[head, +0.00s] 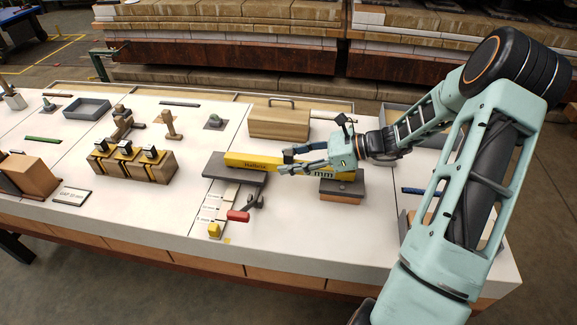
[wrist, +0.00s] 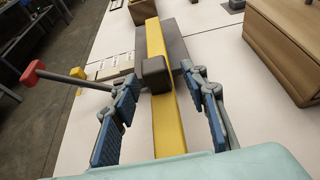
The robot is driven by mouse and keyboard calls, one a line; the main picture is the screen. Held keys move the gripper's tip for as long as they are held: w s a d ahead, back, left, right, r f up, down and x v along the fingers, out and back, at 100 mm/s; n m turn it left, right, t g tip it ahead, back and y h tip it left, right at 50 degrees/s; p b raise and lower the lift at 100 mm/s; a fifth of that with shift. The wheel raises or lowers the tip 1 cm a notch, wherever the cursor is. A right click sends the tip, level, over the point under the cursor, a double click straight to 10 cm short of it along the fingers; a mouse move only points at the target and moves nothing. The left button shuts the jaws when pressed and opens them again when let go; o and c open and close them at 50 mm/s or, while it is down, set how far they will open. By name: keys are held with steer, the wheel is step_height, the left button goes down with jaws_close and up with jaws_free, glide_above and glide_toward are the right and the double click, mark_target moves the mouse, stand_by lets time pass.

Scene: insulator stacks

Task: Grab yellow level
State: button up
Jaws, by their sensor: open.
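The yellow level (head: 262,162) is a long bar with dark lettering. It lies across a dark grey plate (head: 228,172) on the left and a dark block (head: 335,190) on the right. In the wrist view the level (wrist: 168,120) runs lengthwise between my fingers, with a dark block-shaped piece (wrist: 155,73) against it. My gripper (head: 290,160) is open, with one blue-padded finger on each side of the level in the wrist view (wrist: 165,115). Both pads appear apart from the level. My gripper hides part of the level in the head view.
A red-handled tool (head: 238,215) lies in front of the grey plate, beside small labelled strips (head: 215,205). A wooden box with a handle (head: 278,122) stands behind the level.

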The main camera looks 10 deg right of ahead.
steer(key=shift+w+a+f, duration=0.15)
steer(key=shift+a, duration=0.15)
steer(key=shift+c, duration=0.5)
jaws_close()
